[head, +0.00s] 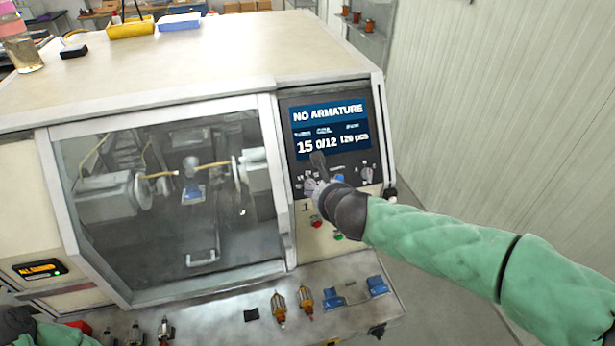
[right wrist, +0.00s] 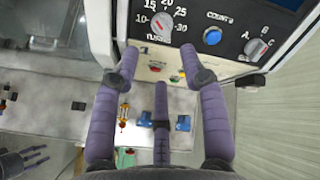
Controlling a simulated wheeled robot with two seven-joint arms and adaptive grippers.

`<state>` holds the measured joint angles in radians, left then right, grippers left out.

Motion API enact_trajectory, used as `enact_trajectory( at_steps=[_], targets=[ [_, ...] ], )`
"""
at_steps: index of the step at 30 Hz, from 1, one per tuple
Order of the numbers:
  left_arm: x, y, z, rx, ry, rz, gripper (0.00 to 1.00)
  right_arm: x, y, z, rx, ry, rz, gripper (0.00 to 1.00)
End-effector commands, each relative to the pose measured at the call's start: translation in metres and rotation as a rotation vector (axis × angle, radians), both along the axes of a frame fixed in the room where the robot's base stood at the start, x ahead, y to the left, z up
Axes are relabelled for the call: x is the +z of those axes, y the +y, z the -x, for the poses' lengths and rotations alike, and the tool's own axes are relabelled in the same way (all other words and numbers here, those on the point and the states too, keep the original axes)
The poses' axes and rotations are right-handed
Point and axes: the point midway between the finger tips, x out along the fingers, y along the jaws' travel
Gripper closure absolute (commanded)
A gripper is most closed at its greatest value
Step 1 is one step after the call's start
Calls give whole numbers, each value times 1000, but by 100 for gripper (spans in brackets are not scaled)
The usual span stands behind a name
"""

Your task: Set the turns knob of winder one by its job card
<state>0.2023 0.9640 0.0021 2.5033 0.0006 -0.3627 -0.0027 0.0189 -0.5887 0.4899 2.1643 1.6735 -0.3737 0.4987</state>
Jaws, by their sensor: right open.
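Winder one (head: 165,110) carries a dark control panel (head: 336,130) with a lit screen (head: 330,128) reading "NO ARMATURE", 15, 0/12 and 120 pcs. The turns knob (right wrist: 160,23) is a grey dial with a red line, at the top of the right wrist view. Its scale shows 10, 15, 20, 25 and 30. My right gripper (right wrist: 163,78) is open and empty, its fingers spread below and around the knob, apart from it. In the head view the right gripper (head: 317,174) covers the knob area. My left gripper (right wrist: 28,158) shows at lower left, fingers apart. I see no readable job card.
A blue counter button (right wrist: 212,36) and an A-B-C selector (right wrist: 257,48) sit right of the knob. Red and green buttons (head: 317,221) are below. Armatures (head: 279,306) and blue holders (head: 377,286) stand on the front ledge. A ribbed wall (head: 500,110) is to the right.

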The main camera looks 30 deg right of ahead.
Motion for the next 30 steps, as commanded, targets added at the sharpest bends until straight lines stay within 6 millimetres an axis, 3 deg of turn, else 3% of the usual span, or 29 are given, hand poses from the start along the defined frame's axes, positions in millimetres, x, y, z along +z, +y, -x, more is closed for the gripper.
enact_trajectory(
  at_steps=[18, 30],
  targets=[
    [-30, 0, 0, 0, 0, 0, 60, -56, -18, -73, 1, 3, 0, 56],
    [-31, 0, 0, 0, 0, 0, 60, -61, -20, -83, 1, 2, 0, 56]
  ],
)
